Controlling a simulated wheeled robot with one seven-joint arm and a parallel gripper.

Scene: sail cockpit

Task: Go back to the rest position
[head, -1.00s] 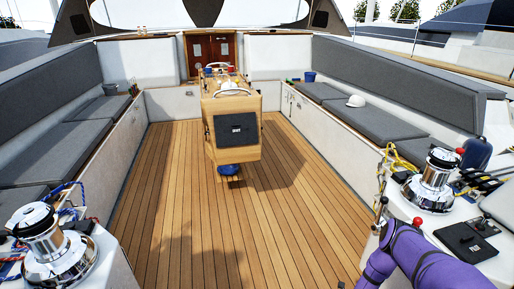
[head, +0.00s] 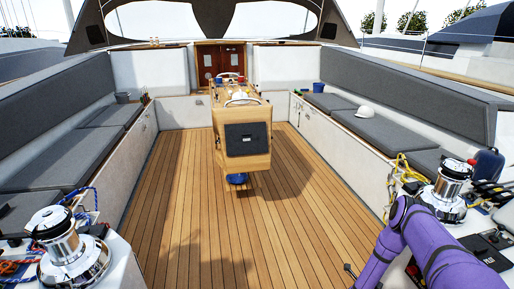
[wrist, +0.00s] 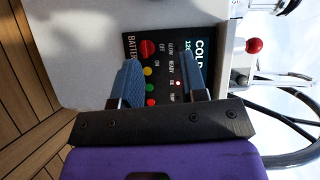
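My gripper (wrist: 160,65) shows in the wrist view with its two blue-grey fingers apart and nothing between them. Behind the fingers is a black control panel (wrist: 165,48) with a red switch, coloured buttons and a small display. I cannot tell whether the fingers touch the panel. In the head view my purple arm reaches in from the lower right corner, over the right-hand coaming; I cannot make out the gripper there.
A wooden table pedestal (head: 243,155) stands mid-cockpit on a clear teak floor (head: 180,220). Chrome winches stand at left (head: 72,245) and right (head: 450,188). A red-knobbed lever (wrist: 254,46) is beside the panel. A white cap (head: 366,112) lies on the right bench.

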